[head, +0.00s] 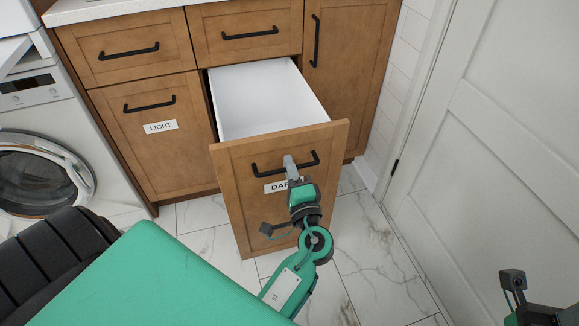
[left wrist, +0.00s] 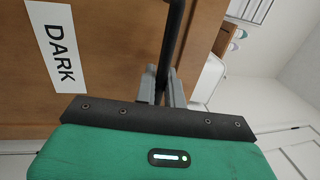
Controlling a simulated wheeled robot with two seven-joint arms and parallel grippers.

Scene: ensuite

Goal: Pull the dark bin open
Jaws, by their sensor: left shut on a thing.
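The dark bin (head: 235,160) is a wooden pull-out front with a white DARK label, partly covered by my gripper in the head view. It stands well out from the cabinet, and its white inside (head: 265,97) shows empty. Its black bar handle (head: 262,171) runs across the front; it also shows in the left wrist view (left wrist: 173,40), near the DARK label (left wrist: 57,50). My left gripper (head: 290,163) is shut on this handle, with its grey fingers (left wrist: 170,90) on either side of the bar. My right gripper's fingers are out of view.
A washing machine (head: 40,165) stands at far left. A white door (head: 500,150) is on the right. Marble-look floor (head: 375,260) is clear between the bin and the door.

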